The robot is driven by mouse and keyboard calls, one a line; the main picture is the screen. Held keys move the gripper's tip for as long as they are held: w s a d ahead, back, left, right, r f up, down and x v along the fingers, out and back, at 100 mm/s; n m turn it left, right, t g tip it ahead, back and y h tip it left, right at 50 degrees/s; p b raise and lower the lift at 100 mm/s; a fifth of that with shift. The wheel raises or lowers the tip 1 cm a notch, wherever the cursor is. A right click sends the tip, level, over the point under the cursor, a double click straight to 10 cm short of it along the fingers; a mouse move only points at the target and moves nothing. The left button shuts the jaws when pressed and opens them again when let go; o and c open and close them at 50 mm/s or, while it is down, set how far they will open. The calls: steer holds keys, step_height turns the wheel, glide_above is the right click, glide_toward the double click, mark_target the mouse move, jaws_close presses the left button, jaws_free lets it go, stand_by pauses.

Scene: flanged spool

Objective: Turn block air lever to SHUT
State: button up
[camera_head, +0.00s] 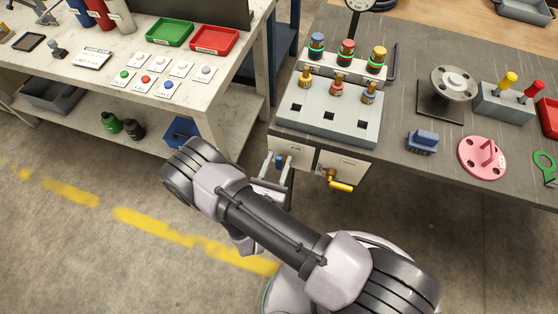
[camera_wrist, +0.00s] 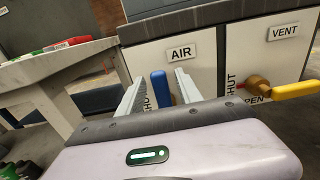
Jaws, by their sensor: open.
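The blue air lever (camera_wrist: 160,88) stands upright in the wrist view, on the white plate (camera_wrist: 197,75) under the AIR label (camera_wrist: 181,52). My gripper (camera_wrist: 159,80) is open, with one finger on each side of the lever and a gap on both sides visible. Part of a SHUT marking (camera_wrist: 150,100) shows by the left finger. The lever's pivot and the lower plate are hidden behind my gripper body. In the head view, my gripper (camera_head: 278,163) is at the bench front with the blue lever (camera_head: 279,160) between its fingers.
The yellow vent lever (camera_wrist: 295,90) lies roughly horizontal on the neighbouring VENT plate, close right of my gripper. The bench edge (camera_head: 320,146) overhangs just above. A second table (camera_head: 205,105) stands left, with floor between.

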steer(key=shift+w+d, duration=0.15)
steer(key=shift+w, duration=0.25)
jaws_close()
stand_by(1.2)
